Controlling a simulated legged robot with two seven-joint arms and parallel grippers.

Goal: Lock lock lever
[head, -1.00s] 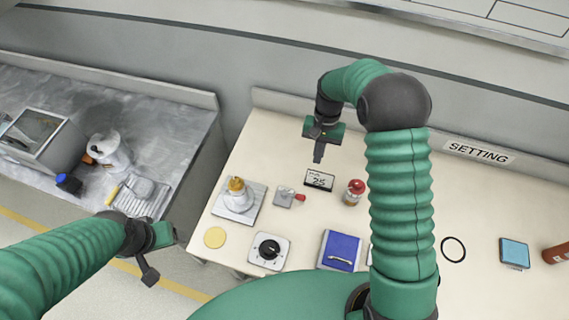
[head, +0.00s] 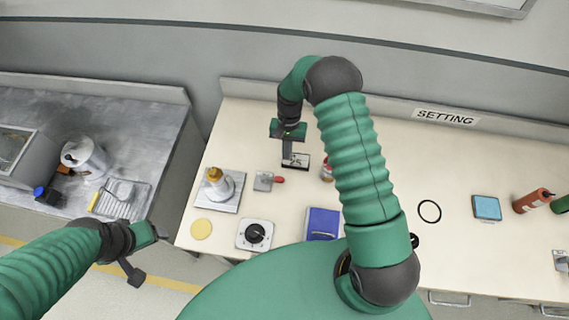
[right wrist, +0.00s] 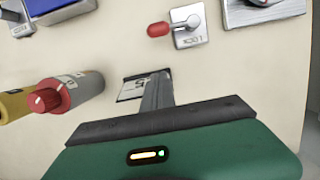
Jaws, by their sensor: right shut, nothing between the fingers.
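The lock lever (head: 263,182) is a small grey plate with a red-tipped handle, lying on the cream table. In the head view its red tip points right. In the right wrist view the lock lever (right wrist: 190,27) shows at the top, its red tip pointing left and its label upside down. My right gripper (head: 287,160) is shut and empty, above the table just behind and right of the lever, apart from it. Its fingers (right wrist: 157,90) also show in the right wrist view. My left gripper (head: 135,272) hangs at lower left, away from the cream table; its jaws are unclear.
A small display marked 25 (head: 301,162) stands beside my right gripper, partly covered. A red-topped cylinder (right wrist: 72,88) is near it. A plate with a yellow-topped fixture (head: 219,190) stands left of the lever. A dial box (head: 254,234) and a blue panel (head: 322,223) lie in front.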

